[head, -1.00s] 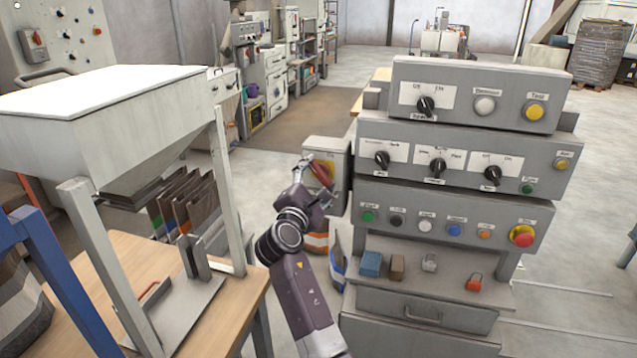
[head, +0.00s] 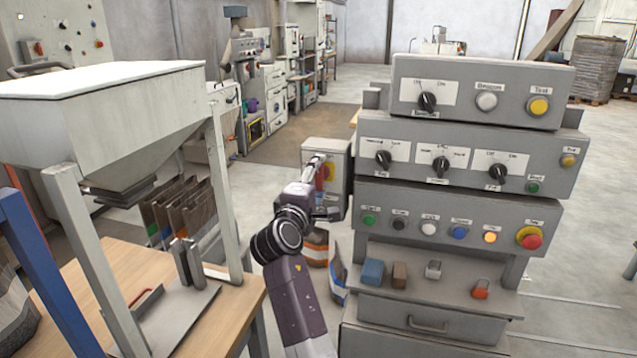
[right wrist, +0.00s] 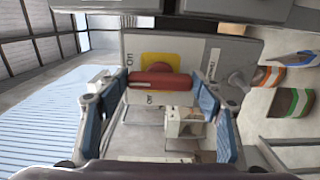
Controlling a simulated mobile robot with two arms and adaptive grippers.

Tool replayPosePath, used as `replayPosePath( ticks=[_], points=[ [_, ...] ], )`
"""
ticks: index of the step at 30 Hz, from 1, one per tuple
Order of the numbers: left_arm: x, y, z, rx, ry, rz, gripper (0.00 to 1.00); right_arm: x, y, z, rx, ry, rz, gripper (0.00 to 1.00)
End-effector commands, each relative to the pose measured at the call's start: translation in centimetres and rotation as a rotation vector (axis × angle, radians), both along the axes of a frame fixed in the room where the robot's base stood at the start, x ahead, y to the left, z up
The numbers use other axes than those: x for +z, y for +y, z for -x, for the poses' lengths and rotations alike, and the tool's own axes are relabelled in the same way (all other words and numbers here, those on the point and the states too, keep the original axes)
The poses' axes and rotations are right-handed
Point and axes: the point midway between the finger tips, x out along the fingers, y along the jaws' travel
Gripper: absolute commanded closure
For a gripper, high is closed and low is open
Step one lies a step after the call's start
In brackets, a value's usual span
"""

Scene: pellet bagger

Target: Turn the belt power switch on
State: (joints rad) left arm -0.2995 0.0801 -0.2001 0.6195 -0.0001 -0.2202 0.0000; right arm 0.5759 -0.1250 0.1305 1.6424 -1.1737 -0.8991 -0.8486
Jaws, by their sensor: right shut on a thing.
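The belt power switch is a grey box (head: 335,160) with a yellow plate and a red rotary handle (head: 320,173), left of the control console. In the right wrist view the red handle (right wrist: 160,81) lies across the picture in front of the yellow plate (right wrist: 160,62). ON and OFF labels show at its left and below it. My right gripper (head: 318,192) is at the box. In the wrist view its blue-padded fingers (right wrist: 162,95) close on the handle from both ends. My left gripper is out of view.
The console (head: 460,210) with knobs, buttons and an orange lamp (head: 490,238) stands close on the right. A hopper (head: 105,120) on legs stands over the wooden table (head: 120,260) at left. Striped bags (head: 316,248) stand below the switch box.

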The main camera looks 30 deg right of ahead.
Motion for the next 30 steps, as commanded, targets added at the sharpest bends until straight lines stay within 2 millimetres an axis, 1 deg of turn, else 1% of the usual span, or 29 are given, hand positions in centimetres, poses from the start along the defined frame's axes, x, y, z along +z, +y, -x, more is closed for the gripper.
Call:
replayPosePath(
  ticks=[1,15,16,20,27,30],
  points=[
    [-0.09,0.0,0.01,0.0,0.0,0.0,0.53,0.34,0.04,-0.07,0.003,-0.013,-0.002,0.64],
    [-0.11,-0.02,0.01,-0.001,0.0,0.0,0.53,0.53,0.06,-0.09,0.004,-0.024,-0.009,0.64],
    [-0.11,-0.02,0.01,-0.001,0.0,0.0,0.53,0.53,0.06,-0.09,0.004,-0.024,-0.009,0.37],
    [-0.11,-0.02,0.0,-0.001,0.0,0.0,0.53,0.44,0.06,-0.07,0.003,-0.023,-0.009,0.23],
    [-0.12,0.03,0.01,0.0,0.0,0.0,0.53,0.24,0.04,-0.05,0.002,-0.018,-0.01,0.22],
    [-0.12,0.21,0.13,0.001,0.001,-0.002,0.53,0.49,0.03,-0.04,0.001,-0.018,-0.009,0.22]
  ],
)
